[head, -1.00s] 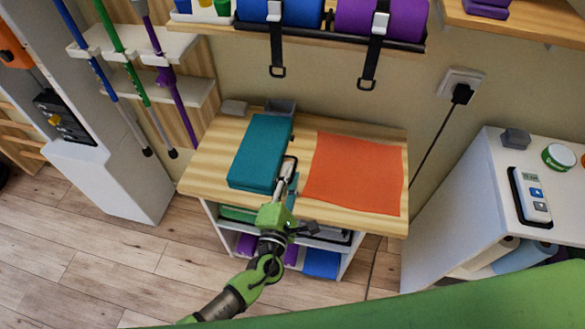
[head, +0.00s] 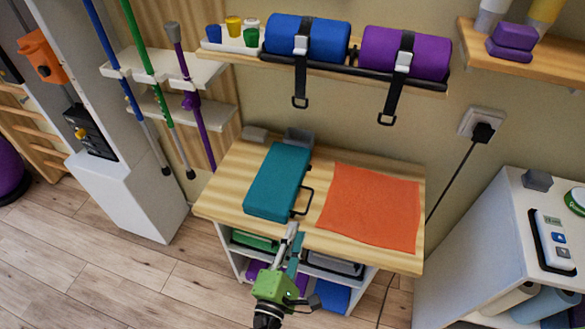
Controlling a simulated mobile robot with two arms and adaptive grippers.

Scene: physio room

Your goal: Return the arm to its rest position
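My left gripper (head: 294,238) is in front of the table's front edge, below the teal case in the picture. Its two fingers point up toward the tabletop and look slightly apart, with nothing seen between them. The teal case (head: 277,180) lies flat on the wooden table (head: 235,185), left of an orange cloth (head: 370,208). The case's dark handle (head: 303,201) sticks out on its right side, clear of my fingers. My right gripper is not in view.
Shelves under the table hold green, purple and blue items. A wall rack above carries a blue roll (head: 307,38) and a purple roll (head: 405,52). Poles stand in a rack at left. A white cabinet (head: 475,245) stands at right. The floor at left is free.

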